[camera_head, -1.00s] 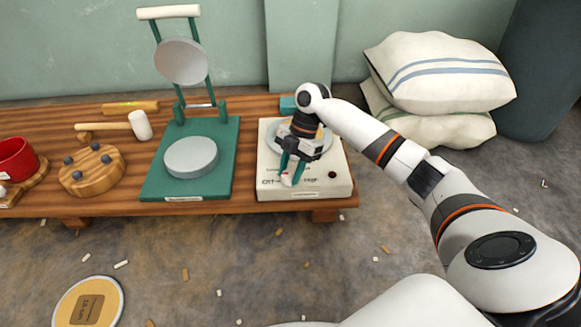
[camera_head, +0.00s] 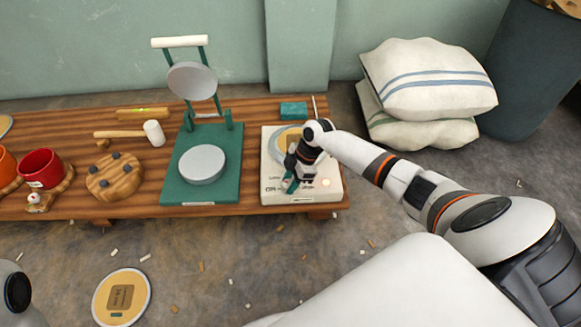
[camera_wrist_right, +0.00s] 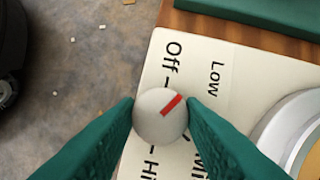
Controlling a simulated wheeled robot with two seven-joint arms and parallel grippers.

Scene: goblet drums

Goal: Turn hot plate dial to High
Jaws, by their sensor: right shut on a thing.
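The hot plate (camera_head: 271,160) is a cream box with a round plate on top, at the right end of the low wooden table. My right gripper (camera_head: 290,184) is over its front panel. In the right wrist view the gripper's green fingers are shut on the pale round dial (camera_wrist_right: 154,122), one on each side. The dial's red mark points up and right, toward the "Low" label (camera_wrist_right: 215,79). "Off" is above the dial; the partly hidden "Hi..." label (camera_wrist_right: 150,162) is below. A small lamp (camera_head: 325,183) on the front panel glows. My left gripper is not in view.
A green press (camera_head: 226,150) stands left of the hot plate, its upper part raised. A mallet (camera_head: 153,133), a knobbed wooden block (camera_head: 113,177) and a red cup (camera_head: 40,167) are further left. White sacks (camera_head: 425,80) lie behind at right.

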